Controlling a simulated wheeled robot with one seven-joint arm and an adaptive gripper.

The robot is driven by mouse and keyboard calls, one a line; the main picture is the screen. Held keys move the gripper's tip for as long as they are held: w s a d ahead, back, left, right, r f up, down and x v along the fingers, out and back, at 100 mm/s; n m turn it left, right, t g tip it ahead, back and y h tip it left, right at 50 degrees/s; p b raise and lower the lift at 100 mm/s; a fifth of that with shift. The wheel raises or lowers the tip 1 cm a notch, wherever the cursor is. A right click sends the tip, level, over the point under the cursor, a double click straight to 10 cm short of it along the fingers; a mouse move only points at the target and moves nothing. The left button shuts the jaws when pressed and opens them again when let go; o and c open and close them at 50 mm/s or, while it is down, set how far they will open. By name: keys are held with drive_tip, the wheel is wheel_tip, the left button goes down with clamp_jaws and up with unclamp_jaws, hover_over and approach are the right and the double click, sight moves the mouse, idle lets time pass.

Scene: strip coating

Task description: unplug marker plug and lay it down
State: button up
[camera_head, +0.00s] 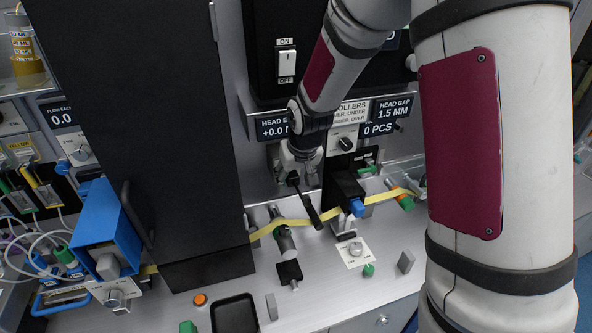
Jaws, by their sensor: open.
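My gripper (303,190) is at the back middle of the machine, below the head display panels, pointing down. It is open, with dark fingers apart, one reaching down near the yellow strip (262,231). I see nothing held between the fingers. I cannot tell for certain which part is the marker plug. A green plug (21,201) and a yellow plug (46,192) with cables stand at the far left, beside a yellow label. Neither is near my gripper. The spot just behind my gripper is partly hidden by it.
A tall black cabinet (120,110) fills the left middle. A blue housing (103,228) stands left of it. A black block with a blue end (346,190) is right of my gripper. An empty black tray (235,313) lies at the front. My arm covers much of the right.

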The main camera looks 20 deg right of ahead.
drive_tip(key=shift+f, duration=0.2)
clamp_jaws()
idle(0.3)
drive_tip(key=shift+s, duration=0.1)
drive_tip(key=shift+s+p, duration=0.35)
drive_tip(key=shift+s, duration=0.3)
drive_tip(key=shift+s, duration=0.2)
drive_tip(key=shift+s, duration=0.35)
drive_tip(key=shift+s+p, duration=0.15)
drive_tip(key=shift+p, duration=0.15)
